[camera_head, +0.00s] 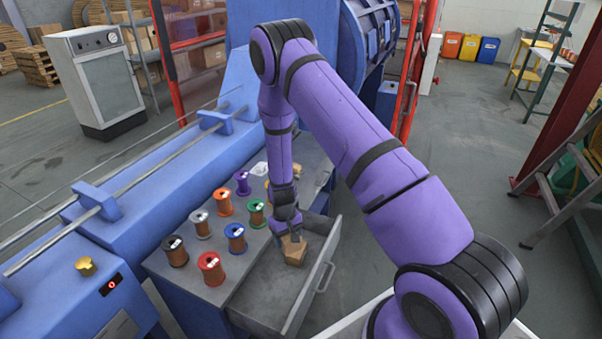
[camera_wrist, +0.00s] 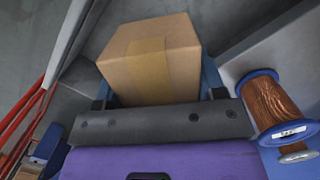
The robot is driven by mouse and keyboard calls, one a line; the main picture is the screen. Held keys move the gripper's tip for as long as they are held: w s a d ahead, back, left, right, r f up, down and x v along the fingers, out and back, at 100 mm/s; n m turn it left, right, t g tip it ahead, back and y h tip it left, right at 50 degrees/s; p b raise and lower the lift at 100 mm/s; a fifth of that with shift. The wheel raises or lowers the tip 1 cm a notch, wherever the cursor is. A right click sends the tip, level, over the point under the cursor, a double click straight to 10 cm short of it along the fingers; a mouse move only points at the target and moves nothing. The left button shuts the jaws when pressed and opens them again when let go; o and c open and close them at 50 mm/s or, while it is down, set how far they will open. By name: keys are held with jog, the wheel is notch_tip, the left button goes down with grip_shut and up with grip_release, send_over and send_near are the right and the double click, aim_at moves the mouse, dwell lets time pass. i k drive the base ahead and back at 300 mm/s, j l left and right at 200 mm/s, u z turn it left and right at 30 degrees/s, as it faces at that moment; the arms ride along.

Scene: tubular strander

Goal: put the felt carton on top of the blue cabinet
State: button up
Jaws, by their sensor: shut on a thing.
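The felt carton is a small plain brown box (camera_head: 293,251) at the open drawer of the blue cabinet; it also fills the upper middle of the wrist view (camera_wrist: 150,62). My gripper (camera_head: 287,236) points down and is shut on the carton, with a finger on each side in the wrist view (camera_wrist: 160,88). The carton shows within the drawer's outline; I cannot tell whether it touches the drawer floor. The blue cabinet (camera_head: 170,299) has a grey top (camera_head: 192,291) beside the drawer (camera_head: 262,298), which is pulled out to the right.
Several wire spools stand on the cabinet top, including red (camera_head: 211,269), blue (camera_head: 236,239), green (camera_head: 256,214) and orange (camera_head: 223,203). A copper spool with blue flanges (camera_wrist: 272,105) is close to my gripper's right. The blue machine (camera_head: 150,205) borders the cabinet on the left.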

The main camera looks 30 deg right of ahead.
aim_at(310, 149)
jog(key=l+u, duration=0.25)
jog(key=l, duration=0.85)
jog(key=k+l+u, duration=0.2)
jog(key=l, duration=0.95)
jog(key=i+l+u, duration=0.1)
jog(key=l, duration=0.3)
jog(key=i+l+u, duration=0.15)
jog(key=l, duration=0.2)
jog(key=i+l+u, duration=0.1)
jog(key=l, duration=0.3)
jog(key=i+l+u, duration=0.1)
jog(key=l, duration=0.35)
jog(key=i+l+u, duration=0.1)
jog(key=l, duration=0.3)
jog(key=i+l+u, duration=0.2)
jog(key=i+l, duration=0.4)
jog(key=l, duration=0.1)
